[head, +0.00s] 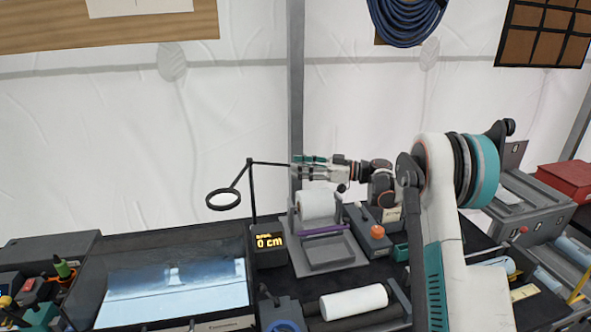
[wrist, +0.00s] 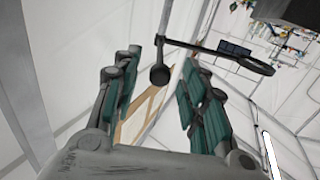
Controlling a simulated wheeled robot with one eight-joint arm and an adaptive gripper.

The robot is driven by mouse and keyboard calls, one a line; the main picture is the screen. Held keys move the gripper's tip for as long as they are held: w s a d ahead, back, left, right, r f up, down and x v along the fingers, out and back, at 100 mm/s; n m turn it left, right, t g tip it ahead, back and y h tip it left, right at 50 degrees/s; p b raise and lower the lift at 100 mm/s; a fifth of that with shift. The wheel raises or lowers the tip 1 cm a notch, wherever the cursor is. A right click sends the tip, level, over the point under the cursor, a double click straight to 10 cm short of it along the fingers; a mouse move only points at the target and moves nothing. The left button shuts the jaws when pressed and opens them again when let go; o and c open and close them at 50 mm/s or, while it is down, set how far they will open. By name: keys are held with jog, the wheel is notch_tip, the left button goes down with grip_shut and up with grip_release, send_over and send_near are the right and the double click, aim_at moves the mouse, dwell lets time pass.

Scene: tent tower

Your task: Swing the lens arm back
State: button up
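The lens arm (head: 270,163) is a thin black bar on top of a slim black post. A black-rimmed ring lens (head: 223,200) hangs from it at the left, above the light panel. The bar runs right towards my gripper (head: 298,165), which is level with its end. In the wrist view my gripper (wrist: 162,65) is open, its green pads apart and empty between. A black stem with a round knob (wrist: 160,76) shows just past the fingertips, with the ring lens (wrist: 257,66) to the right. I cannot tell whether anything touches.
A lit light panel (head: 175,290) lies below the lens. A display (head: 269,242) reading 0 cm stands by the post. A white roll (head: 317,205) in a holder sits under my gripper, with another white roll (head: 354,302) in front. White tent walls stand behind.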

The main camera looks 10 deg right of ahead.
jog(key=shift+x, duration=0.95)
grip_shut()
jog(key=shift+s, duration=0.1)
